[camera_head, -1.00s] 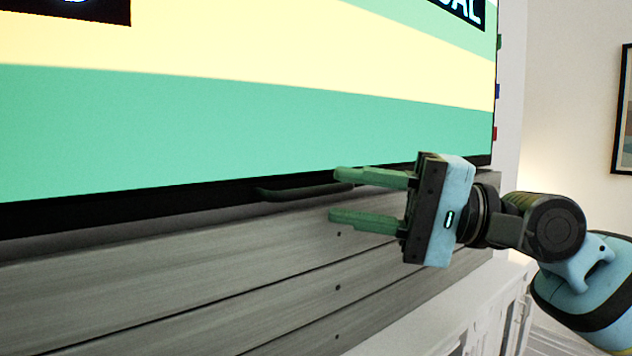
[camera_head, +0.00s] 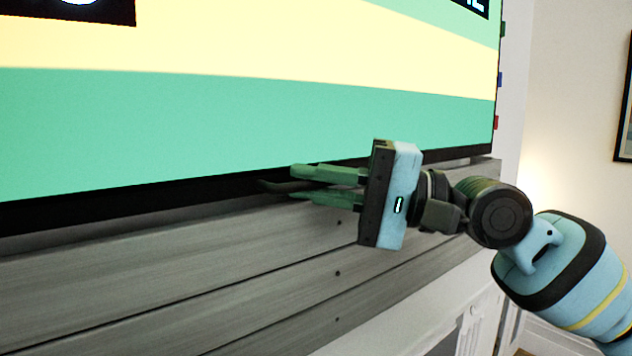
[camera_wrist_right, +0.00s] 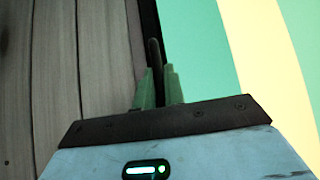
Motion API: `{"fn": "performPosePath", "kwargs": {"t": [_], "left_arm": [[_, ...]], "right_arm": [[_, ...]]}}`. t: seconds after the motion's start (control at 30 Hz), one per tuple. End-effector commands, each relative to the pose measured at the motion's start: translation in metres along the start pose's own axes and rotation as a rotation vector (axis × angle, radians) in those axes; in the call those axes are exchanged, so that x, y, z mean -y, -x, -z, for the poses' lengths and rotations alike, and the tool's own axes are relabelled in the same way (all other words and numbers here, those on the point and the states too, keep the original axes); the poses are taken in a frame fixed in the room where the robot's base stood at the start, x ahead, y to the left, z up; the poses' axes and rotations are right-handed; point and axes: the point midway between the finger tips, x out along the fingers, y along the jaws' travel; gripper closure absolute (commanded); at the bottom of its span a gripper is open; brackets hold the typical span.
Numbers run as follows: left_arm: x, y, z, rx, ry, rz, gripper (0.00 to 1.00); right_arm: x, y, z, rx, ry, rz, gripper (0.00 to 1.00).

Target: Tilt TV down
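The TV (camera_head: 250,115) fills the upper part of the head view, showing green and yellow bands; its black lower edge slopes up to the right. A thin dark handle (camera_head: 273,186) sits under that edge. My right gripper (camera_head: 295,182) has its green fingers above and below the handle, drawn close together on it. In the right wrist view the handle (camera_wrist_right: 153,50) runs in between the fingertips (camera_wrist_right: 158,72), beside the TV screen (camera_wrist_right: 205,50). The part of the handle within the fingers is mostly hidden. My left gripper is not in view.
Grey wooden planks (camera_head: 180,270) lie just below the TV and close under my right gripper. A white fireplace surround (camera_head: 440,315) is below them. A framed picture (camera_head: 624,100) hangs on the right wall.

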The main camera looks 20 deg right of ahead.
Motion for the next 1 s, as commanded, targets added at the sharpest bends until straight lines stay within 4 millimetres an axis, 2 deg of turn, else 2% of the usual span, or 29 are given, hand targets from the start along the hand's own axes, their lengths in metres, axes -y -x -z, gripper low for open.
{"fn": "performPosePath", "kwargs": {"t": [0.3, 0.67, 0.97, 1.0], "left_arm": [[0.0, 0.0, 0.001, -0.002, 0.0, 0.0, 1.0], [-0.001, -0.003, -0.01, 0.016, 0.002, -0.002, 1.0], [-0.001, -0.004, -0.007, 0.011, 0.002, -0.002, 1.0], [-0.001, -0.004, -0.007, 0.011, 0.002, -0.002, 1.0]], "right_arm": [[-0.001, -0.001, 0.001, 0.0, 0.002, 0.004, 1.0], [-0.011, -0.019, 0.02, 0.0, 0.059, 0.064, 1.0], [-0.011, -0.019, 0.02, -0.001, 0.065, 0.066, 1.0], [-0.01, -0.019, 0.02, -0.001, 0.065, 0.066, 0.85]]}}
